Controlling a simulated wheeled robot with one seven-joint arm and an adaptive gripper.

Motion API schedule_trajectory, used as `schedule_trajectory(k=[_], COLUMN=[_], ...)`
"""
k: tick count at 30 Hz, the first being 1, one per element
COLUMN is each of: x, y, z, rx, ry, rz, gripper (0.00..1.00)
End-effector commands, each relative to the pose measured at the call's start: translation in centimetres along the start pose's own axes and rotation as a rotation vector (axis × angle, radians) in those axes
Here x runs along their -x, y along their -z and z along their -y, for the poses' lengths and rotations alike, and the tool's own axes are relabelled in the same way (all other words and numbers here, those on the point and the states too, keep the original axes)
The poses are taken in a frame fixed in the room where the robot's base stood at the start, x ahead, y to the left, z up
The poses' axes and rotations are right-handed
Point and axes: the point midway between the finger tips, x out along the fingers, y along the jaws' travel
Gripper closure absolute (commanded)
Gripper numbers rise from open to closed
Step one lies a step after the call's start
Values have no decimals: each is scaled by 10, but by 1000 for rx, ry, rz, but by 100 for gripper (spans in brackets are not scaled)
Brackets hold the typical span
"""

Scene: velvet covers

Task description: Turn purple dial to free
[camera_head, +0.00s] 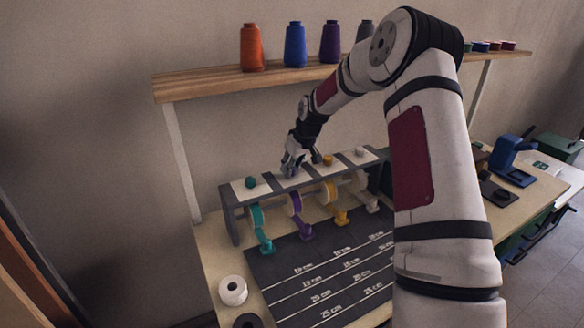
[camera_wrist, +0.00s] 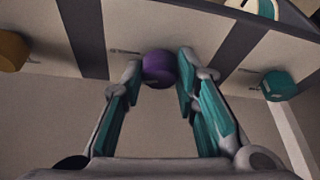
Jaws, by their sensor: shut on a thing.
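The purple dial (camera_wrist: 158,68) is a round knob on a light panel of the dispenser rack. In the wrist view it sits between the fingertips of my gripper (camera_wrist: 157,75), which is shut on it with a finger on each side. In the head view my gripper (camera_head: 291,166) reaches down to the top of the rack (camera_head: 232,192) and hides the purple dial. A purple ribbon roll (camera_head: 295,205) hangs below that spot. The dial's pointer and the panel's lettering are too small to read.
A teal dial (camera_head: 250,182) is to the left, an orange dial (camera_head: 327,160) and a white dial (camera_head: 360,151) to the right. Thread spools (camera_head: 295,45) stand on the shelf (camera_head: 200,84) above. A dark measuring mat (camera_head: 330,262) lies in front, with a white roll (camera_head: 233,290) beside it.

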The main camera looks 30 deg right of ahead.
Motion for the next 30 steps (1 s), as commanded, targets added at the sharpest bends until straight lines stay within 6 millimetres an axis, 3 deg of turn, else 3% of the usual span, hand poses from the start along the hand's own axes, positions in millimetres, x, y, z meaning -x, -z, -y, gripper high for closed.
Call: schedule_trajectory(k=[30], x=[-4], y=[3], z=[-6], rx=[855], ry=[354], rz=[0], gripper=[100])
